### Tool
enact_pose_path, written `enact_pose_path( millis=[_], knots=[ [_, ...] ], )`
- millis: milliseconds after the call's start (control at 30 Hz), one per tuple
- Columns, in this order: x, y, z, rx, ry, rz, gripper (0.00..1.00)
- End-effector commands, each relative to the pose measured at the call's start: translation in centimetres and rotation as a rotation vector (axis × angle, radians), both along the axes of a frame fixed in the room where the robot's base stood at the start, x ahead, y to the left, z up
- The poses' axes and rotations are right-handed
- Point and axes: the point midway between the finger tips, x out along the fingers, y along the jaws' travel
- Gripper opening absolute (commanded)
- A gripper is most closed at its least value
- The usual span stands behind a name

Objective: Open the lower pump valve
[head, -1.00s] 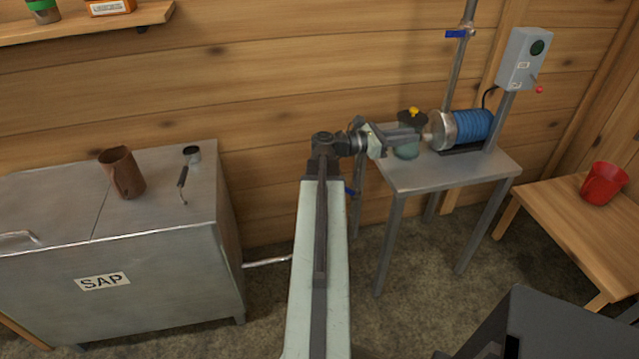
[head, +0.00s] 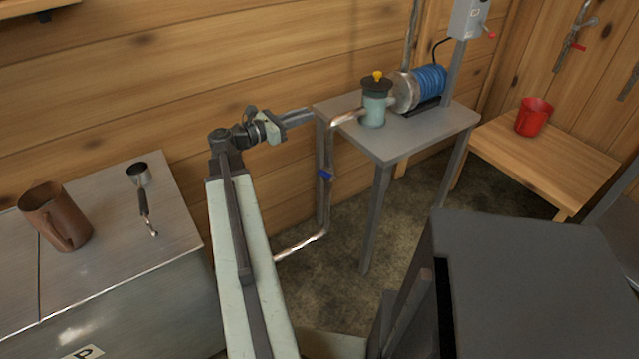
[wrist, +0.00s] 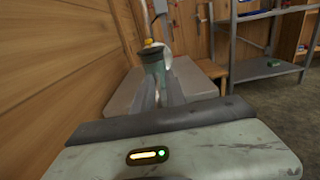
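My gripper (head: 308,114) is up and to the left of the handle, near the table's left edge, and apart from the handle. In the wrist view its two grey fingers (wrist: 160,92) look parted with nothing held between them. The valve handle does not show in the wrist view.
The pump has a green strainer pot (head: 375,108) and a blue motor (head: 430,82) on the table. A copper pipe (head: 300,245) runs low toward the sap tank (head: 110,180), which carries a brown mug (head: 58,215) and a scoop (head: 141,190). A red cup (head: 534,117) stands on a wooden table.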

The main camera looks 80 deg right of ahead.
Motion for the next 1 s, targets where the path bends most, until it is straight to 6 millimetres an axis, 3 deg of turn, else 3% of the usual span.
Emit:
enact_pose_path(
  millis=[33,267,367,500,633,800,1000],
  knots=[
    [-0.1,0.0,-2.2,0.000,0.000,-0.001,0.16],
    [-0.6,-0.1,-8.1,0.000,0.000,-0.008,0.16],
    [-0.8,-0.1,-11.8,0.000,0.000,-0.011,0.16],
    [-0.9,-0.2,-18.9,0.000,0.000,-0.013,0.16],
    [-1.0,-0.2,-23.9,0.000,0.000,-0.014,0.16],
    [-1.0,-0.2,-26.6,0.000,0.000,-0.015,0.16],
    [-1.1,-0.3,-26.4,0.000,0.000,-0.015,0.16]
  ],
)
